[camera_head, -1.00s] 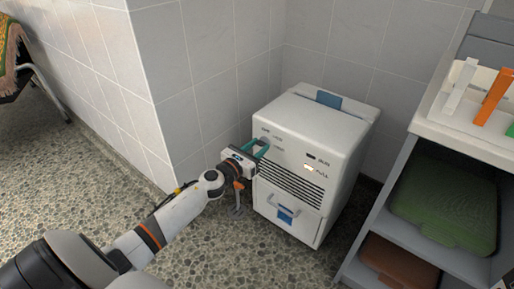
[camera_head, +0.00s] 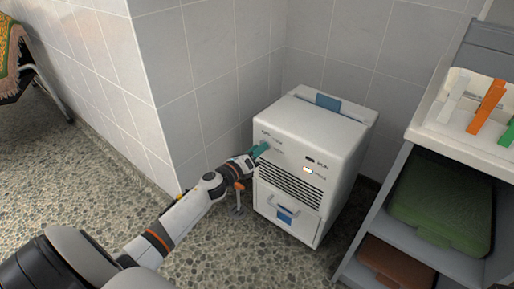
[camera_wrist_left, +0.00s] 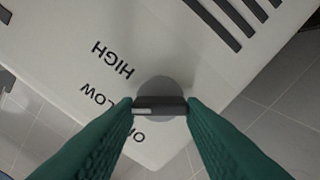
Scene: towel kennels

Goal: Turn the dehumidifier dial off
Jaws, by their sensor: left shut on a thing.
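The white dehumidifier (camera_head: 340,135) stands on the floor against the tiled corner, its front facing me. Its dial is hidden behind my left gripper (camera_head: 262,149) in the head view. In the left wrist view the grey round dial (camera_wrist_left: 160,88) has a dark raised bar held between the green fingertips. The bar's pale mark is at its left end, roughly toward the LOW label (camera_wrist_left: 100,94). The HIGH label (camera_wrist_left: 112,60) lies above it, and the partly hidden OFF label (camera_wrist_left: 137,136) lies below. My right gripper is not in view.
The RUN lamp (camera_head: 310,159) looks dark and the lamp below it (camera_head: 308,169) glows. A grey shelf unit (camera_head: 385,215) stands at right, with a green item (camera_head: 440,205) and a brown one (camera_head: 400,265). Floor is clear in front.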

